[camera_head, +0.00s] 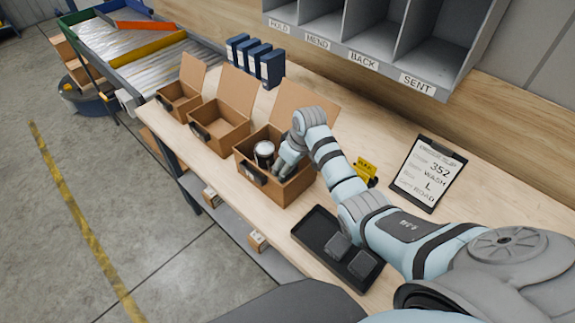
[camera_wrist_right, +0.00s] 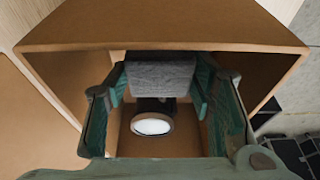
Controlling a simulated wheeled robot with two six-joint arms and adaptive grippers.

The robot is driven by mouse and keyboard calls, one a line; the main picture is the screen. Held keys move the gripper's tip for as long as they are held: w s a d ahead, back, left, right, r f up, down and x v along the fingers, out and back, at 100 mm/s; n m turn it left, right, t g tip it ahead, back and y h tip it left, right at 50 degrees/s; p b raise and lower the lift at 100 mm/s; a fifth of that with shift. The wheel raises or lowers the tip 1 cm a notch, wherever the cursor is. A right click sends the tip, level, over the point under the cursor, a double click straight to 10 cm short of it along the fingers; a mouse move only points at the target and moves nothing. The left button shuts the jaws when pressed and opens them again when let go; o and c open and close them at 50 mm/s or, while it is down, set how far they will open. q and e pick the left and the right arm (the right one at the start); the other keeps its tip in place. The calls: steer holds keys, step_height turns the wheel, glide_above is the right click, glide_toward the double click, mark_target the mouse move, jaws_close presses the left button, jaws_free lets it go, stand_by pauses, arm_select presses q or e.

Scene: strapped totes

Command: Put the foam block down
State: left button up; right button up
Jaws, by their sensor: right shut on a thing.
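My right gripper (camera_head: 287,162) reaches down into the largest open cardboard box (camera_head: 284,192), nearest to me on the bench. In the right wrist view, my right gripper (camera_wrist_right: 160,85) is shut on a grey foam block (camera_wrist_right: 160,78), held between the green-lined fingers inside the box walls. A can with a pale round end (camera_wrist_right: 152,126) is in the same box. The can (camera_head: 264,154) also shows in the head view, beside the gripper. The held block is hidden in the head view. I cannot tell whether it touches the box floor. My left gripper is not in view.
A black tray (camera_head: 316,226) with two dark grey blocks (camera_head: 352,256) lies under my right forearm. Two smaller open boxes (camera_head: 222,126) stand to the left. A clipboard (camera_head: 427,174) and a yellow tag (camera_head: 366,169) lie right of the arm.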

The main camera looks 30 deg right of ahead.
steer(key=shift+s+f, duration=0.1)
steer(key=shift+f, duration=0.2)
steer(key=o, duration=0.7)
steer(key=shift+r, duration=0.35)
steer(key=v, duration=1.2)
steer(key=shift+r, duration=0.25)
